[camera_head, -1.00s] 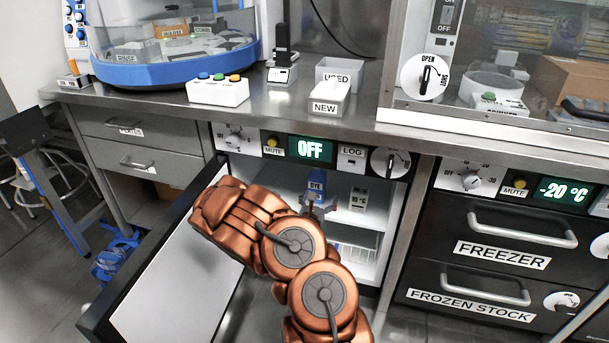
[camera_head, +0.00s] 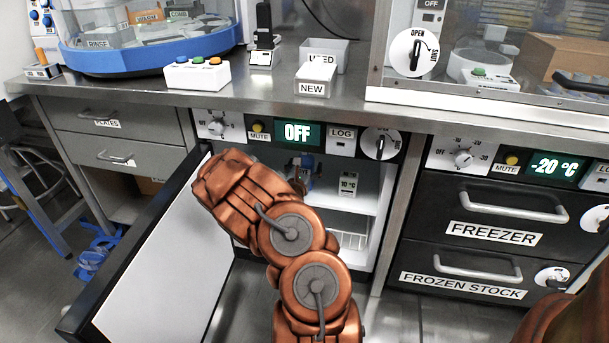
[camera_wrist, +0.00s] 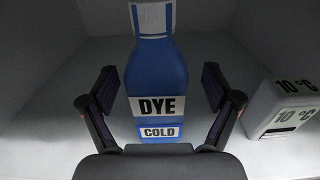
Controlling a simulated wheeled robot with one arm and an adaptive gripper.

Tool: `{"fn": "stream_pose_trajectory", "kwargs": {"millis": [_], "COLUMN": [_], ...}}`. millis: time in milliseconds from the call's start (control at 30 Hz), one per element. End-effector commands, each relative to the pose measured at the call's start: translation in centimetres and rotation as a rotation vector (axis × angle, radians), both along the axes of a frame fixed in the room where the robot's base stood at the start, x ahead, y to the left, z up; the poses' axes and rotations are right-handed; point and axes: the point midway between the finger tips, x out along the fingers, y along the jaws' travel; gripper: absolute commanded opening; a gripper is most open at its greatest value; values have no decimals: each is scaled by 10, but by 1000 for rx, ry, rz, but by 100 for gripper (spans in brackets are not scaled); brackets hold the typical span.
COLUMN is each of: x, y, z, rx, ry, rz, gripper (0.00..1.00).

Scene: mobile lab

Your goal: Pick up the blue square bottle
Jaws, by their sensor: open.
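The blue square bottle (camera_wrist: 156,78) stands upright on the fridge shelf, with "DYE" and "COLD" labels, in the middle of the wrist view. In the head view the bottle (camera_head: 305,162) is mostly hidden behind my arm and gripper. My gripper (camera_wrist: 157,88) is open. Its two fingers lie to the left and right of the bottle's lower body, with visible gaps, and they do not appear to touch it. How deep the bottle sits between the fingers is hard to tell.
A white "10 °C" block (camera_wrist: 284,108) stands close to the right of my gripper. The open fridge door (camera_head: 165,265) is left of my arm. A white rack (camera_head: 352,240) is on the lower level. The counter edge (camera_head: 270,103) runs above.

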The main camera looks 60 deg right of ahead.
Motion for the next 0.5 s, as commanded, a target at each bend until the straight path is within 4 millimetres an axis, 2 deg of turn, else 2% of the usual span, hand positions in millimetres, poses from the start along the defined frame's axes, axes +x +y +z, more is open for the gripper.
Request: {"fn": "stream_pose_trajectory", "kwargs": {"millis": [167,433,500], "x": [5,6,6], "y": [-11,-12,-12], "z": [0,1,1], "rx": [-1,-1,-1], "ry": [-3,0,0], "rz": [1,3,3], "gripper": [89,89,83]}}
